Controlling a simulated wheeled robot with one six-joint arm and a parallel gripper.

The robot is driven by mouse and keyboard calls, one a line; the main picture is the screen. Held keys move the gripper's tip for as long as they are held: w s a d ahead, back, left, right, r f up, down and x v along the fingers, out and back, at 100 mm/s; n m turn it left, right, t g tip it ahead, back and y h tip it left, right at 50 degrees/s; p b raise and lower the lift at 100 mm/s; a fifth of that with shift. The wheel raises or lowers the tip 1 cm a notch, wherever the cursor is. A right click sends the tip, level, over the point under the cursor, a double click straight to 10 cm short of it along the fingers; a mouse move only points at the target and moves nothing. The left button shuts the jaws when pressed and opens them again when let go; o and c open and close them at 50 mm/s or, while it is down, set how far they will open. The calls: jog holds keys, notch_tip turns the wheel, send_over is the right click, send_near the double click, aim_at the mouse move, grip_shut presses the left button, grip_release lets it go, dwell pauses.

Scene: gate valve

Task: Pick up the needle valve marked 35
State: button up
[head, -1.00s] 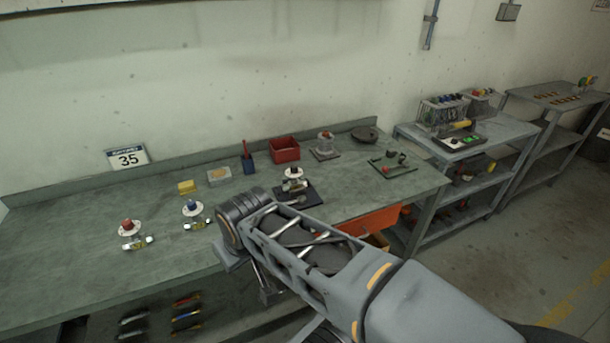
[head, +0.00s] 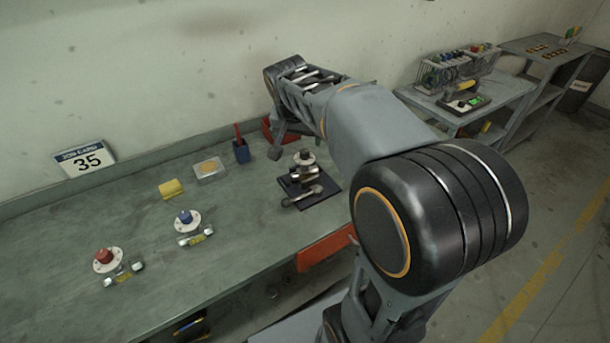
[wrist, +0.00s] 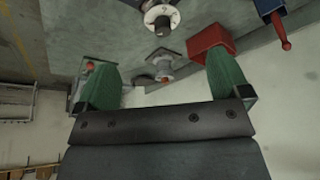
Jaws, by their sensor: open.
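Three small valves stand on the bench in the head view: one with a red knob (head: 104,256), one with a blue knob (head: 186,217), and one with a dark knob (head: 305,157) on a black mat (head: 325,190). A valve with a dark knob (wrist: 161,21) shows beyond the fingers at the top. In the head view my arm hides part of the bench's far end.
A yellow block (head: 171,188), a clear box (head: 210,170) and a blue holder (head: 241,151) stand along the bench back. A red bin (wrist: 208,38) is beyond my gripper. A side table (head: 500,92) carries a rack. The bench front left is clear.

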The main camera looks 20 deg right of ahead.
aim_at(305, 150)
jog(key=shift+m, duration=0.6)
jog(key=w+d+f, duration=0.1)
jog(key=f, duration=0.1)
jog(key=w+d+f, duration=0.1)
jog(key=w+f, duration=0.1)
jog(key=f, duration=0.1)
jog(key=w+d+f, duration=0.1)
jog(key=f, duration=0.1)
jog(key=shift+w+d+f, duration=0.25)
jog(key=shift+w+d, duration=0.05)
jog(key=shift+p+x, duration=0.45)
jog(key=shift+x, duration=2.6)
jog(key=shift+r, duration=0.1)
jog(key=c, duration=1.6)
jog(key=shift+w+r, duration=0.1)
jog(key=shift+c, duration=0.8)
